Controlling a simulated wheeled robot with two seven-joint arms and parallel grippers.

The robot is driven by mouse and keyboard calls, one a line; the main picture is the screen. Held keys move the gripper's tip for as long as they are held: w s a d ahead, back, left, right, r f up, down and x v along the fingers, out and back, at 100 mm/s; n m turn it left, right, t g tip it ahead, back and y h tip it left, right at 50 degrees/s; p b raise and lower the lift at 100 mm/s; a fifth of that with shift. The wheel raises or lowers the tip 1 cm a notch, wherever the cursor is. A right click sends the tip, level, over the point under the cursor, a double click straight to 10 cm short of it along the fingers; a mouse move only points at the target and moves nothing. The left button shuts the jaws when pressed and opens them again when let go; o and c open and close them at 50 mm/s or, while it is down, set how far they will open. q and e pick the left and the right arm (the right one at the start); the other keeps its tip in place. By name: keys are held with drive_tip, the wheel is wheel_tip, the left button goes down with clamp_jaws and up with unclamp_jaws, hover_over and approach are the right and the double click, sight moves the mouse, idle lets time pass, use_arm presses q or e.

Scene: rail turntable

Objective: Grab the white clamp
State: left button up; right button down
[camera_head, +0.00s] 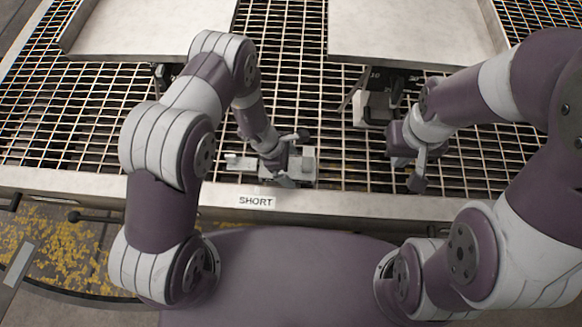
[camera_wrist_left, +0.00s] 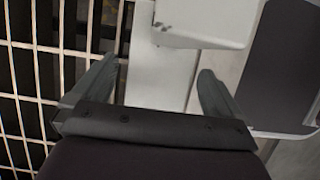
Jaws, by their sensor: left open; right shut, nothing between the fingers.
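A white clamp-like piece (camera_head: 304,162) lies at the near edge of the grating, just behind the SHORT label, partly hidden by my left gripper (camera_head: 285,170). My left gripper is over it, pointing down. In the left wrist view, the open fingers of my left gripper (camera_wrist_left: 158,88) stand on either side of a white bar (camera_wrist_left: 160,85) with a thicker white block (camera_wrist_left: 208,20) above it. I see gaps beside the bar; contact is not visible. My right gripper (camera_head: 416,180) is shut and empty above the grating at the right.
A left metal plate (camera_head: 150,28) lies at the back. The metal rim (camera_head: 340,205) with a SHORT label (camera_head: 256,202) runs along the front. Bare grating (camera_head: 60,130) lies at left.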

use_arm(q)
drive_tip(key=shift+f+b, duration=0.25)
drive_tip(key=shift+b, duration=0.05)
idle(0.4)
drive_tip(key=c, duration=1.4)
